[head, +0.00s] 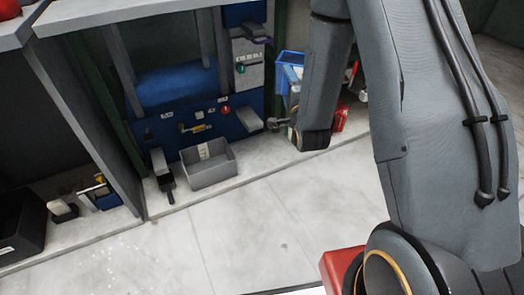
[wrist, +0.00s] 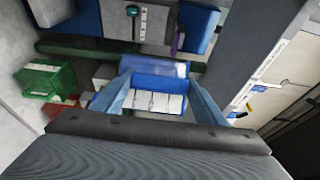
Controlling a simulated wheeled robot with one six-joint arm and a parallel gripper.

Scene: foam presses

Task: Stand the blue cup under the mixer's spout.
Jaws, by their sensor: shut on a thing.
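My gripper (wrist: 157,85) reaches up from the bottom of the wrist view, with a blue-grey finger on each side. The fingers are shut on a blue thing (wrist: 155,68), which I take for the blue cup. A pale part with thin lines shows below its blue band; its full shape is unclear. In the head view my arm hides most of the gripper, and I cannot make out the cup there. A pale panel with a green knob (head: 248,68) may be the mixer; it shows at the top of the wrist view (wrist: 152,24). I cannot pick out its spout for sure.
A blue bin (head: 284,58) stands right of the pale panel, partly behind my arm. A grey tray (head: 208,171) sits before the blue press panel. A green bin (wrist: 45,82) is at the wrist view's left. The pale floor in front is clear.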

